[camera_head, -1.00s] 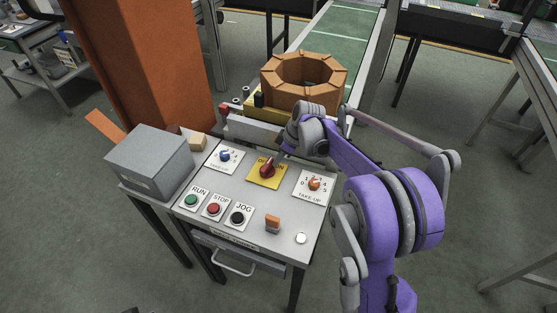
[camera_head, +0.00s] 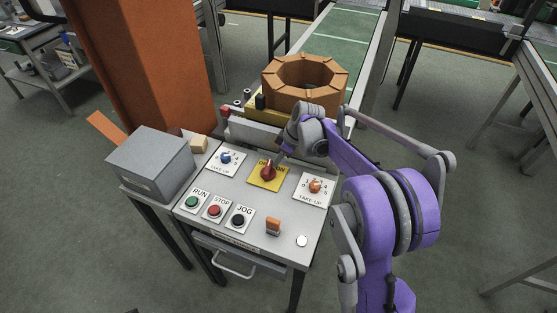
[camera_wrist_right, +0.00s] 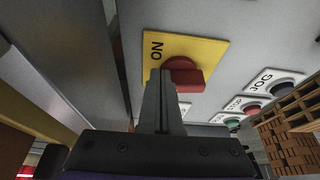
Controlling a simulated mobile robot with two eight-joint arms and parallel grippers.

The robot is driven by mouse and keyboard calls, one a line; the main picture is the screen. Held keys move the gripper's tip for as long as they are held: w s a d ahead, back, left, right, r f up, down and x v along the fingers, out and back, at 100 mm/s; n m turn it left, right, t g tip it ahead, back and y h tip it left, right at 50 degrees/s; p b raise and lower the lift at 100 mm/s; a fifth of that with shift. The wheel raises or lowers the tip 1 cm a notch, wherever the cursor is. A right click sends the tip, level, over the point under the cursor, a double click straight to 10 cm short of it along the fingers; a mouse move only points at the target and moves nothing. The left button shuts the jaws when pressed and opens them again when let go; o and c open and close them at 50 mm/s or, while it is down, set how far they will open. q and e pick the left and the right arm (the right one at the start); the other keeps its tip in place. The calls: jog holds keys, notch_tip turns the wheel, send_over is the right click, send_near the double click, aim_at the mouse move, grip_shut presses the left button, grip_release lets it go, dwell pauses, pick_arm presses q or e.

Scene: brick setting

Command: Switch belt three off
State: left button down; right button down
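A red rotary knob (camera_head: 267,171) sits on a yellow plate (camera_head: 272,185) at the centre back of the sloped grey panel (camera_head: 190,224). In the right wrist view the red knob (camera_wrist_right: 185,75) is close beside my fingers, with "ON" legible on the yellow plate (camera_wrist_right: 205,48). My right gripper (camera_head: 280,157) is at the knob's upper right in the head view. Its fingers (camera_wrist_right: 160,85) look closed together, with the knob beside them, not between them. I cannot tell whether they touch it. My left gripper is not in view.
The panel also has a blue selector (camera_head: 226,158), an orange selector (camera_head: 315,186), RUN (camera_head: 191,202), STOP (camera_head: 214,211) and JOG (camera_head: 238,221) buttons and an orange switch (camera_head: 273,226). A grey box (camera_head: 150,163) stands left; a brown ring (camera_head: 304,84) stands behind.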

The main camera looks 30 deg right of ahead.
jog(key=shift+w+a, duration=0.25)
jog(key=shift+w, duration=0.6)
dwell(0.4)
dwell(0.3)
jog(key=v, duration=1.1)
jog(key=shift+p, duration=0.35)
jog(key=shift+f, duration=0.1)
jog(key=s+a+f+m+t+h+p, duration=0.1)
jog(key=s+a+m, duration=0.3)
jog(key=s, duration=1)
jog(key=s+a+f+m+t+h+p, duration=0.1)
jog(key=s+a+m, duration=0.3)
jog(key=s+a, duration=0.4)
jog(key=s+f+h+p, duration=0.1)
jog(key=s, duration=0.4)
jog(key=shift+s+a+m, duration=0.3)
jog(key=shift+s, duration=0.05)
